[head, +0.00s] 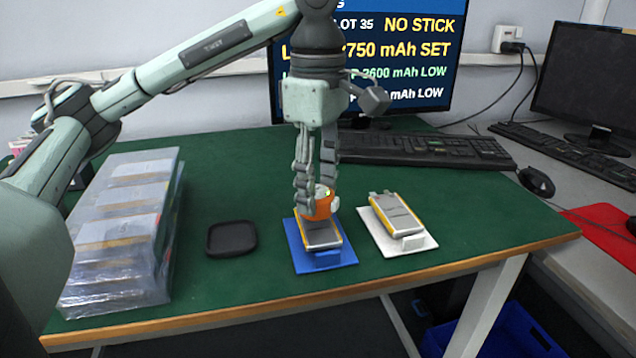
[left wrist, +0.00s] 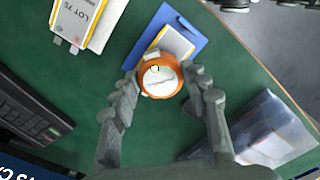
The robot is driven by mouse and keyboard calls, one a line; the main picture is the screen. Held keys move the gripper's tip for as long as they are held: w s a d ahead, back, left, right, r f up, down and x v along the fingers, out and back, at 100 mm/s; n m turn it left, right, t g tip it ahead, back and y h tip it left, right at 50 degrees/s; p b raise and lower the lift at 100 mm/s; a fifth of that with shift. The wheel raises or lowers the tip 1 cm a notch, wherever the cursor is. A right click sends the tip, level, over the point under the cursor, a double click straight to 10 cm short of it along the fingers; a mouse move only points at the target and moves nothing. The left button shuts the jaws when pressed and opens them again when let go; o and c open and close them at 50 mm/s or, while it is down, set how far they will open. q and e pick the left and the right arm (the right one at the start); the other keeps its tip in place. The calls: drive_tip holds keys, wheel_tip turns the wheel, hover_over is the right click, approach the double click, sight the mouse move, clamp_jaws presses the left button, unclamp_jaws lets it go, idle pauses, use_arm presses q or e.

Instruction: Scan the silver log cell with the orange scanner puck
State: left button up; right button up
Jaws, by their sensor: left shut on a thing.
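My left gripper (head: 317,195) is shut on the orange scanner puck (head: 321,207), which also shows between the fingers in the left wrist view (left wrist: 161,77). The puck is at the far end of a silver cell (head: 321,233) with yellow edges on a blue stand (head: 325,260). I cannot tell whether puck and cell touch. A second silver cell (head: 394,213) with yellow edges lies on a white stand (head: 377,237) to the right; its label in the left wrist view (left wrist: 88,15) seems to read LOT 75. My right gripper is not in view.
A black tray (head: 231,239) lies left of the blue stand. Clear plastic packs (head: 122,230) are stacked at the left. A monitor (head: 380,60) and keyboard (head: 425,150) stand behind. The green table (head: 460,225) is clear at the right.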

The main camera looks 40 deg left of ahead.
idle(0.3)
use_arm(q)
wheel_tip(320, 180, up, 6)
drive_tip(key=p, duration=0.5)
drive_tip(key=shift+r, duration=0.1)
